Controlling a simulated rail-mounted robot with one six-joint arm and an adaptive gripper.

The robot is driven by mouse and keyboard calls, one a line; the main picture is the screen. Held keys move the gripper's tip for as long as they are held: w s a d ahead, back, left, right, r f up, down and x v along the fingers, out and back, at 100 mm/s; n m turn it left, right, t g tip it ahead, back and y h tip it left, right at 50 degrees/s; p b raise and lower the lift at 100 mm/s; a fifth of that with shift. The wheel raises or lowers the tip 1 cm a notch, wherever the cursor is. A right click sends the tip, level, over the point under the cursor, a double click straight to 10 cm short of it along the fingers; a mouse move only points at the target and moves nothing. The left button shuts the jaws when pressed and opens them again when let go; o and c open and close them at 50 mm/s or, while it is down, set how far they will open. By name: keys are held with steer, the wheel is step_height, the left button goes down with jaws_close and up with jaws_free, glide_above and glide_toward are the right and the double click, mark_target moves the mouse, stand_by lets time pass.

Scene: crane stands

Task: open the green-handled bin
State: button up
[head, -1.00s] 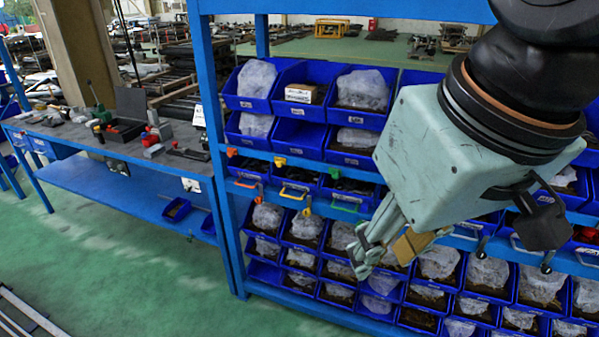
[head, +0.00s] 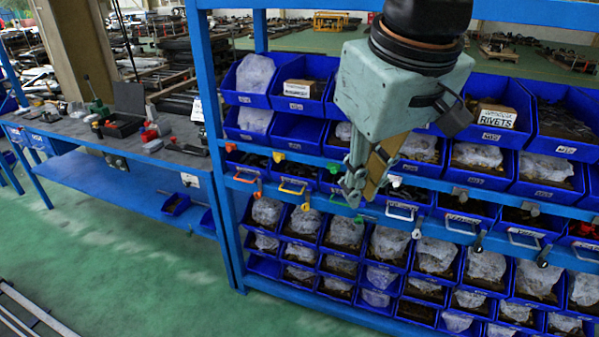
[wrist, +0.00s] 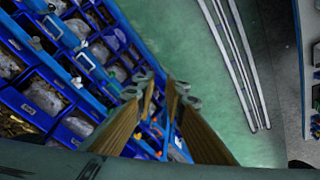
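The green-handled bin is a blue bin in the row of handled bins on the blue rack. Its green handle (head: 340,201) shows in the head view just left of my fingertips, partly covered by them. My gripper (head: 352,193) hangs pointing down in front of this row, and the head view does not show how far it is from the handle. In the wrist view my gripper (wrist: 160,92) has its two fingers apart with nothing between them. I cannot make out the green handle clearly in the wrist view.
A yellow-handled bin (head: 292,188) and an orange-handled bin (head: 247,178) are to the left, a white-handled bin (head: 401,212) to the right. Open blue bins fill the rows above and below. A workbench (head: 100,140) stands at left. The green floor before the rack is clear.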

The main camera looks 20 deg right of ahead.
steer(key=w+d+f+n+p, duration=0.15)
steer(key=w+d+f, duration=0.25)
steer(key=w, duration=0.6)
steer(key=w+d+f+n+g, duration=0.15)
steer(key=w+d+f, duration=0.25)
steer(key=w, duration=0.6)
steer(key=w+d+f+n, duration=0.3)
steer(key=w+d+f, duration=0.1)
steer(key=w, duration=0.7)
steer(key=shift+w+d+f+n+h+p, duration=0.15)
steer(key=shift+w+d+f+n, duration=0.2)
steer(key=shift+w+d+f, duration=0.9)
steer(key=shift+w+d+f+n+h+p, duration=0.1)
steer(key=shift+w+d+f+n, duration=0.4)
steer(key=shift+w+f, duration=1.45)
steer(key=shift+w+d+f+n+h+p, duration=0.2)
steer(key=shift+w+d+f, duration=0.85)
steer(key=shift+f, duration=1.05)
steer(key=shift+a, duration=0.1)
steer(key=shift+s+a+f+b+x, duration=0.1)
steer(key=shift+s+a+b+x, duration=0.2)
steer(key=shift+x, duration=2.25)
steer(key=shift+s+a+f+b+x, duration=0.15)
steer(key=shift+b+x, duration=0.25)
steer(key=shift+x, duration=2.15)
steer(key=shift+s+a+r+b+x, duration=0.1)
steer(key=shift+s+b+x, duration=0.25)
steer(key=shift+x, duration=2.25)
steer(key=shift+c, duration=0.5)
